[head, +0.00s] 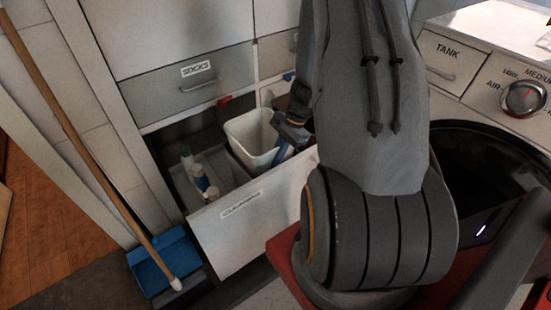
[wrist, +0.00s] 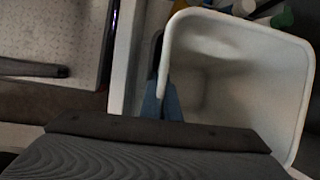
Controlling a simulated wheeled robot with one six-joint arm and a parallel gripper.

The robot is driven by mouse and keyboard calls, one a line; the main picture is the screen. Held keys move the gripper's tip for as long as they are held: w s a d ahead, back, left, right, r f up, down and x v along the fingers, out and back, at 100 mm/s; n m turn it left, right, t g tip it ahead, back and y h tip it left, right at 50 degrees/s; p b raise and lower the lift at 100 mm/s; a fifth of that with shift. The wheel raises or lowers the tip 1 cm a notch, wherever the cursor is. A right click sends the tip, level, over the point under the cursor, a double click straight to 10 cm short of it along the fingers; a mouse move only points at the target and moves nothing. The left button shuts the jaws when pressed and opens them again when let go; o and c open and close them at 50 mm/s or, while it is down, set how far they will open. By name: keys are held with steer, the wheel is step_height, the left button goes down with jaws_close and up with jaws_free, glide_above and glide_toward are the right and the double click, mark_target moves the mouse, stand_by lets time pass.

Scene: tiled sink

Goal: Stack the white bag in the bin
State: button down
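A white open-topped bin (head: 253,137) stands in the pulled-out drawer, and its inside also fills the right of the wrist view (wrist: 235,85). The part of its inside that I see looks empty. My gripper (head: 284,151) is at the bin's right side, partly hidden by my arm. In the wrist view its blue fingertips (wrist: 163,104) are close together at the bin's left rim. I cannot tell whether they pinch the rim. I cannot make out a separate white bag in either view.
The open drawer (head: 240,232), labelled CLEANERS, holds several bottles (head: 199,178) left of the bin. A closed SOCKS drawer (head: 190,85) is above. A broom handle (head: 85,145) and blue dustpan (head: 160,262) are at left. A TANK appliance (head: 480,75) with a dark round opening is at right.

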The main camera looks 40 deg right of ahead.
steer(key=shift+f, duration=0.1)
steer(key=shift+f+b, duration=0.3)
steer(key=shift+f, duration=0.2)
steer(key=c, duration=2)
jaws_free()
